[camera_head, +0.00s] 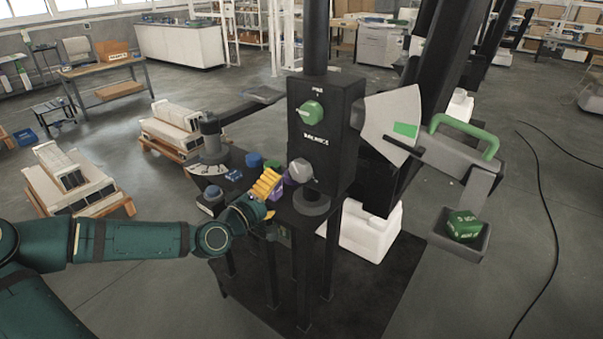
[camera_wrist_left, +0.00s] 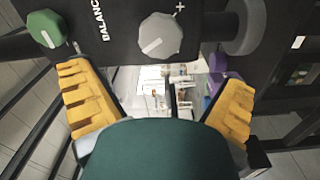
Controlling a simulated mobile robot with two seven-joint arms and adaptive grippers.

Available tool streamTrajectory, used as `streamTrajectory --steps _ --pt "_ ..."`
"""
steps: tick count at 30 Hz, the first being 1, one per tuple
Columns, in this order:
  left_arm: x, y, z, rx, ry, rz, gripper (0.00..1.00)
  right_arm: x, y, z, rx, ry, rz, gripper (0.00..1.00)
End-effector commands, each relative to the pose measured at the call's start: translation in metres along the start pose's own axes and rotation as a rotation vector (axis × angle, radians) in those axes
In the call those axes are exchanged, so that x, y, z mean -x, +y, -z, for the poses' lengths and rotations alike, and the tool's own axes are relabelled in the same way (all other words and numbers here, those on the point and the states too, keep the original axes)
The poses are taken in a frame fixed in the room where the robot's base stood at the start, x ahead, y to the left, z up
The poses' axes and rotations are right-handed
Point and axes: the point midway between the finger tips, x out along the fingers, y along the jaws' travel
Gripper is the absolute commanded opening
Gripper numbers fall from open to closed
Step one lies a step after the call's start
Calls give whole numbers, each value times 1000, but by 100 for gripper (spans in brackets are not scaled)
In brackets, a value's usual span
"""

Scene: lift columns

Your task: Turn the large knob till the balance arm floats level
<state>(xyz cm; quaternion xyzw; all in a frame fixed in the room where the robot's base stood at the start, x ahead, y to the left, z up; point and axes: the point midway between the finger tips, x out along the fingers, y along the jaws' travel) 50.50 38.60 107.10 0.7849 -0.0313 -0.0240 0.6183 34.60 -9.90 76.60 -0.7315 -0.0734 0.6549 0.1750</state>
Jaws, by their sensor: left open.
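The large grey knob (camera_head: 300,170) is on the front of a black column box (camera_head: 328,140), below a label that reads as BALANCE. In the left wrist view the grey knob (camera_wrist_left: 160,35) carries a white pointer line, with a plus mark at its upper right. My left gripper (camera_head: 270,184) has yellow fingers, is open and empty, and sits just left of and below the knob. In the wrist view the gripper (camera_wrist_left: 160,80) has its fingers spread, the knob beyond them and apart. The grey balance arm (camera_head: 450,162) slopes down to the right beside a pale dial plate with a green band (camera_head: 405,130).
A smaller green knob (camera_head: 311,112) is above the grey one. A tray (camera_head: 484,247) on the arm's end holds a green block (camera_head: 463,226). A cable (camera_head: 556,230) lies right.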

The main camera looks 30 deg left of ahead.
Motion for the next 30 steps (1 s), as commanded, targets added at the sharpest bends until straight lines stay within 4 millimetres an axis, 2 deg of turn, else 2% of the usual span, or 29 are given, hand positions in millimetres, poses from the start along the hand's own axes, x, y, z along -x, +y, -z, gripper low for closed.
streamTrajectory --steps 12,18,24,30 --pt "-68 -1 -1 -1 -1 -2 100 -15 6 -2 2 -3 0 0" --pt "-94 -1 -1 1 -2 -1 100 -19 7 -2 3 -1 0 0" --pt "-107 -1 0 1 0 1 100 -20 8 -1 3 1 0 0" --pt "-109 -1 0 1 0 1 100 -20 8 -1 3 1 0 0"
